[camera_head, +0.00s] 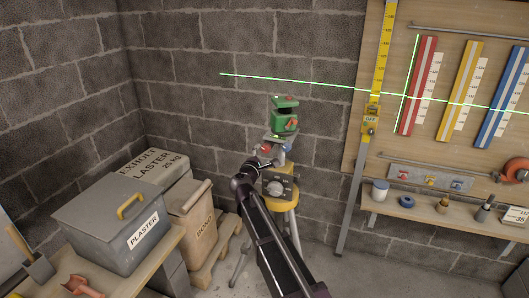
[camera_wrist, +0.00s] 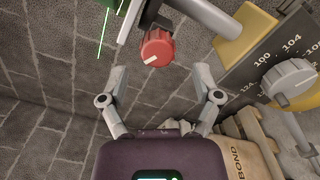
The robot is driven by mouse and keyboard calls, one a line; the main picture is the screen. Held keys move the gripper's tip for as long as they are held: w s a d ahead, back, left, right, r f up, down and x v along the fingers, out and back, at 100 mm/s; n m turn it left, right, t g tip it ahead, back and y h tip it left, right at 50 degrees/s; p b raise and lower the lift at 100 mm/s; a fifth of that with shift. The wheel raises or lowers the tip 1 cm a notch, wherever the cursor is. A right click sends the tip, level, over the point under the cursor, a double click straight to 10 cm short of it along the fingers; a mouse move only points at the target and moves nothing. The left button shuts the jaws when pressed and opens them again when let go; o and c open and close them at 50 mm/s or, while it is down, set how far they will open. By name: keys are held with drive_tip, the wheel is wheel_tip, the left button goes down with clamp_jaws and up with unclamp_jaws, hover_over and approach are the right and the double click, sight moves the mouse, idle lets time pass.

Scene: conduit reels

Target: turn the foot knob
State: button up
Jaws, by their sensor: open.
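A green laser level (camera_head: 284,115) stands on a tripod (camera_head: 292,222) with a yellow body. A red foot knob (camera_head: 264,148) is under the level, and a blue one (camera_head: 288,147) is to its right. In the wrist view the red knob (camera_wrist: 157,48) has a white pointer mark and lies just beyond my fingertips, roughly centred between them. My gripper (camera_wrist: 160,72) is open and empty, with clear space on both sides of the knob. It also shows small in the head view (camera_head: 261,160).
A grey dial (camera_wrist: 290,82) on a numbered plate is right of my gripper in the wrist view. A plaster box (camera_head: 112,222) and bond bag (camera_head: 190,215) stand at left. A yellow staff (camera_head: 383,60) and shelf (camera_head: 440,212) are at right. Green laser lines cross the wall.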

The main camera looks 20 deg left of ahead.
drive_tip(key=shift+s, duration=1.65)
drive_tip(key=d+f+m+g+h, duration=0.2)
drive_tip(key=d+f+m, duration=0.15)
drive_tip(key=d, duration=0.55)
drive_tip(key=d+f+m+g+h, duration=0.2)
drive_tip(key=d+m+h, duration=0.15)
drive_tip(key=d, duration=0.55)
drive_tip(key=s+d+f+m+g+y, duration=0.1)
drive_tip(key=s+d+f+m+g, duration=0.35)
drive_tip(key=d, duration=0.35)
drive_tip(key=s+d+f+m+g, duration=0.3)
drive_tip(key=s+d+m, duration=0.15)
drive_tip(key=d, duration=0.35)
drive_tip(key=s+d+f+m+g+y, duration=0.1)
drive_tip(key=s+d+f+m+g, duration=0.3)
drive_tip(key=d, duration=0.4)
drive_tip(key=s+d+f+m+g+y, duration=0.2)
drive_tip(key=s+d+m+g+y, duration=0.15)
drive_tip(key=s, duration=0.75)
wheel_tip(320, 180, up, 16)
drive_tip(key=t+p, duration=0.1)
drive_tip(key=p, duration=1.5)
drive_tip(key=shift+w+a+y, duration=0.15)
drive_tip(key=shift+w+y, duration=0.15)
drive_tip(key=shift+w, duration=0.15)
drive_tip(key=shift+r, duration=0.1)
